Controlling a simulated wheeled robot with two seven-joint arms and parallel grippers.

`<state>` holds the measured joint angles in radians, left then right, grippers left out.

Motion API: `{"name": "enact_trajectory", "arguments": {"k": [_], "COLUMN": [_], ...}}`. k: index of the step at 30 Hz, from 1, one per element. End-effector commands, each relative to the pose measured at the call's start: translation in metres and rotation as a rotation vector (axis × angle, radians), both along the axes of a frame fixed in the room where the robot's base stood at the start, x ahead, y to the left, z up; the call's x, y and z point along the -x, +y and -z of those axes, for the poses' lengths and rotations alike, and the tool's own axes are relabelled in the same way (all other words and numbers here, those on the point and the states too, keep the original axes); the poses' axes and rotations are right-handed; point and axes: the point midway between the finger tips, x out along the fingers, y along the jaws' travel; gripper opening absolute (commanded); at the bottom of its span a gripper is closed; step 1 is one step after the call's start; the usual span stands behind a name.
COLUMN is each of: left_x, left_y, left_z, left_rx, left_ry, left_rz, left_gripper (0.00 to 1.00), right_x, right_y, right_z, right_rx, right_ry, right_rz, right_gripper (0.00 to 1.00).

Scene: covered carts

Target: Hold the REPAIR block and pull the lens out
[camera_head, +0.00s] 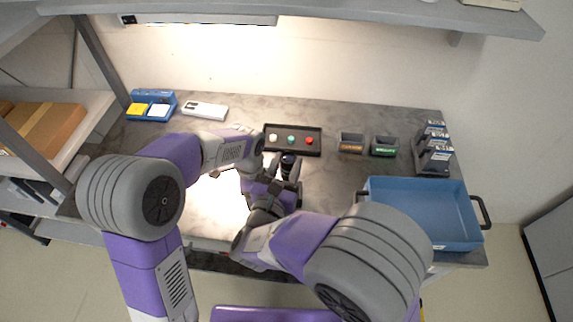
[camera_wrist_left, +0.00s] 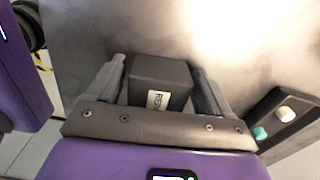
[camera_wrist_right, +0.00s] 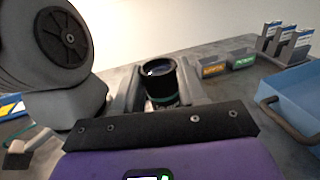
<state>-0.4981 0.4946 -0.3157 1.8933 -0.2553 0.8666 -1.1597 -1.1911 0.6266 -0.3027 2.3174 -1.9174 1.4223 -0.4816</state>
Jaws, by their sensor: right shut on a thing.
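The REPAIR block is a dark box with a white label. In the left wrist view the REPAIR block (camera_wrist_left: 160,74) sits between the two fingers of my left gripper (camera_wrist_left: 160,82), which appear to touch its sides. The lens is a black cylinder with a teal ring and a glass top. In the right wrist view the lens (camera_wrist_right: 160,82) stands between the fingers of my right gripper (camera_wrist_right: 163,92), which is shut on it. The lens also shows in the head view (camera_head: 288,158), below the dark tray. My arms hide most of the block there, and whether the lens touches it is hidden.
A dark tray (camera_head: 300,149) with white, teal and red knobs lies just beyond the grippers. Two small labelled bins (camera_head: 385,146), a rack of boxes (camera_head: 433,158) and a blue crate (camera_head: 471,245) stand right. A blue holder (camera_head: 152,98) and white device (camera_head: 205,111) are back left.

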Motion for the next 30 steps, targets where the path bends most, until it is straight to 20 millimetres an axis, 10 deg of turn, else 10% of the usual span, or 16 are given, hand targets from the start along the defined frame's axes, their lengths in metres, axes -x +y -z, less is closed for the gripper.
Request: {"name": "enact_trajectory", "arguments": {"k": [14, 30], "left_x": [-0.001, -0.001], "left_y": [0.000, 0.000], "left_z": [-0.006, -0.106], "left_rx": [0.002, 0.001], "left_ry": [-0.003, -0.003], "left_rz": [0.000, 0.000], "left_gripper": [0.98, 0.98], "right_x": [0.000, 0.000], "right_y": [0.000, 0.000], "right_z": [0.000, 0.000], "right_rx": [-0.001, -0.001], "right_ry": [-0.001, -0.001], "right_rz": [0.000, 0.000], "right_gripper": [0.06, 0.06]}}
